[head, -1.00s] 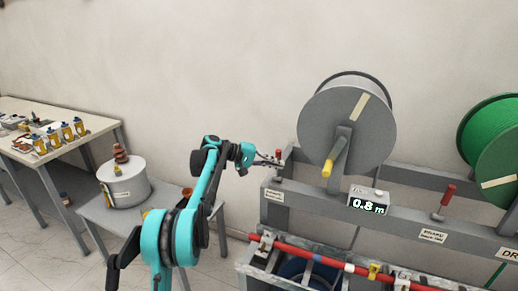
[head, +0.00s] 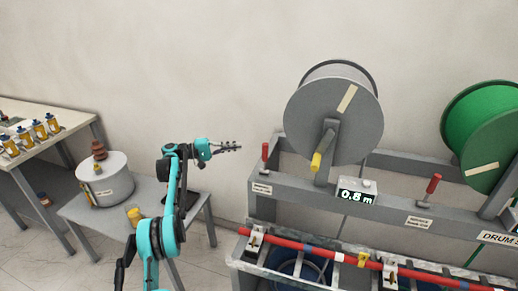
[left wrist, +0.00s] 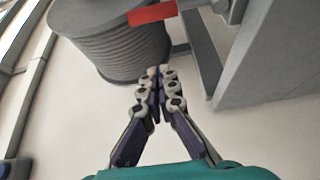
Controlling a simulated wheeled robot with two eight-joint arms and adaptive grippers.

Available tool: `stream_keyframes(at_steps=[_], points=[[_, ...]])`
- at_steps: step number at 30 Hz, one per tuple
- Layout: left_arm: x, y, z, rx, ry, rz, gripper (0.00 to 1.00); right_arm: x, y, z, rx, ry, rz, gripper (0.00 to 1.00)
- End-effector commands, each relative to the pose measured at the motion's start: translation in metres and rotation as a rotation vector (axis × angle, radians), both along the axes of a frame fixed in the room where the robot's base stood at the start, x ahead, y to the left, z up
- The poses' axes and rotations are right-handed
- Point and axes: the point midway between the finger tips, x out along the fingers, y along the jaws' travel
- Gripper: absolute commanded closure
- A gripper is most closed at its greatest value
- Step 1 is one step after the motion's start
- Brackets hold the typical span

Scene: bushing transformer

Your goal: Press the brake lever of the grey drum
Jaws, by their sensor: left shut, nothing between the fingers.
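The grey drum (head: 330,110) sits on the grey frame, with a yellow-ended crank on its front. A red-handled lever (head: 265,152) stands upright at the frame's left end, left of the drum. My left gripper (head: 239,146) is shut and empty, pointing right, a little left of the lever and apart from it. In the left wrist view the shut fingers (left wrist: 162,72) point toward the grey drum (left wrist: 110,40), with the red handle (left wrist: 152,13) beyond their tips. My right gripper is not in view.
A counter display (head: 357,192) reading 0.8 m sits on the frame's rail. A second red lever (head: 433,185) and a green drum (head: 485,140) are to the right. A red bar (head: 310,246) runs along the front. A small table with a white canister (head: 105,180) is at left.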

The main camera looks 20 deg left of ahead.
Motion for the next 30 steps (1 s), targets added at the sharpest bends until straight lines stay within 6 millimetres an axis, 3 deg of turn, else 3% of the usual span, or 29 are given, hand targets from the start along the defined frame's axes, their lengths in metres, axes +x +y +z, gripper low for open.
stream_keyframes(at_steps=[8,20,30], points=[[0.008,-0.017,-0.001,0.001,0.0,-0.003,1.0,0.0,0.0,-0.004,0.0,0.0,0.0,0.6],[0.049,-0.092,-0.002,0.001,0.0,-0.004,1.0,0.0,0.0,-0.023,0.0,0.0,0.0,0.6],[0.019,-0.093,-0.001,0.001,0.0,0.0,1.0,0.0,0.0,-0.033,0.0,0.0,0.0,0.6]])
